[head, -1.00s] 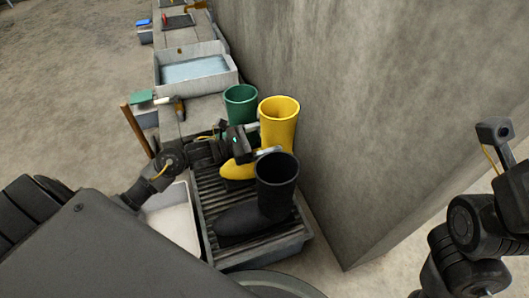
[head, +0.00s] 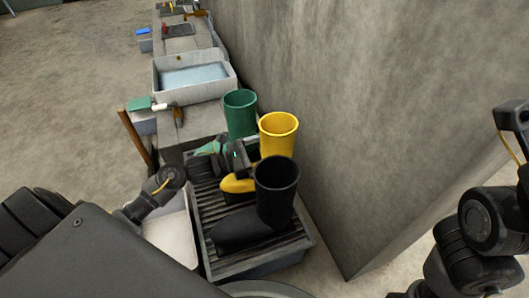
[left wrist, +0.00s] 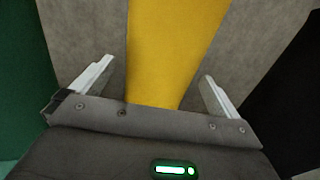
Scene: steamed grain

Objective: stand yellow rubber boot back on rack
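The yellow rubber boot (head: 279,128) stands upright on the ribbed rack (head: 203,215), between a green boot (head: 240,115) and a black boot (head: 275,190). Its toe points left and is partly hidden by the black boot. My left gripper (head: 240,158) is at the left side of the yellow boot's shaft, above its toe. In the left wrist view, the yellow shaft (left wrist: 178,50) lies between the two open fingers, with gaps on both sides. Only my right arm's links show at the right edge; its gripper is out of view.
A concrete wall (head: 380,120) rises close to the right of the rack. A pale bin (head: 170,235) sits left of the rack. Behind are a water basin (head: 192,75), a wooden-handled tool (head: 135,138) and a brush (head: 160,106). Open floor lies at left.

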